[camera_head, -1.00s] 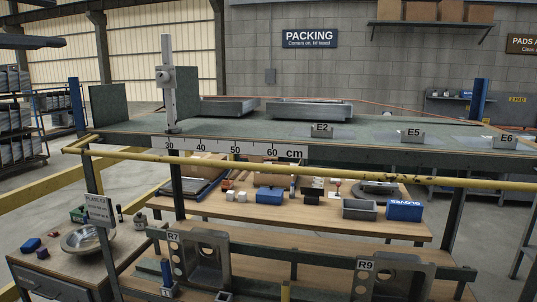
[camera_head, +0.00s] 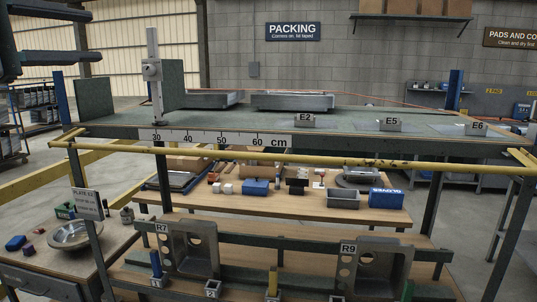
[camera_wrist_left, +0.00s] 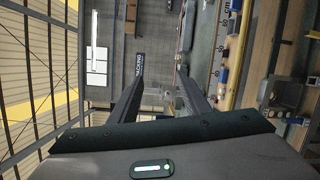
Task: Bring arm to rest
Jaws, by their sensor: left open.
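My left gripper (camera_head: 88,43) reaches in from the left edge at the top left of the head view, with two dark fingers apart. In the left wrist view its fingers (camera_wrist_left: 162,75) stand spread with nothing between them. The gripper is in open air, to the left of and above the long green-topped bench (camera_head: 210,119), and appears to touch nothing. The rest of my left arm is out of the head view. My right gripper is in neither view.
A yellow rail (camera_head: 330,160) runs along the bench front. A grey upright post (camera_head: 155,85) stands near the bench's left end. Below are a wooden shelf with boxes, a blue box (camera_head: 385,198), sink frames R7 (camera_head: 193,250) and R9 (camera_head: 375,268), and a metal bowl (camera_head: 75,234).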

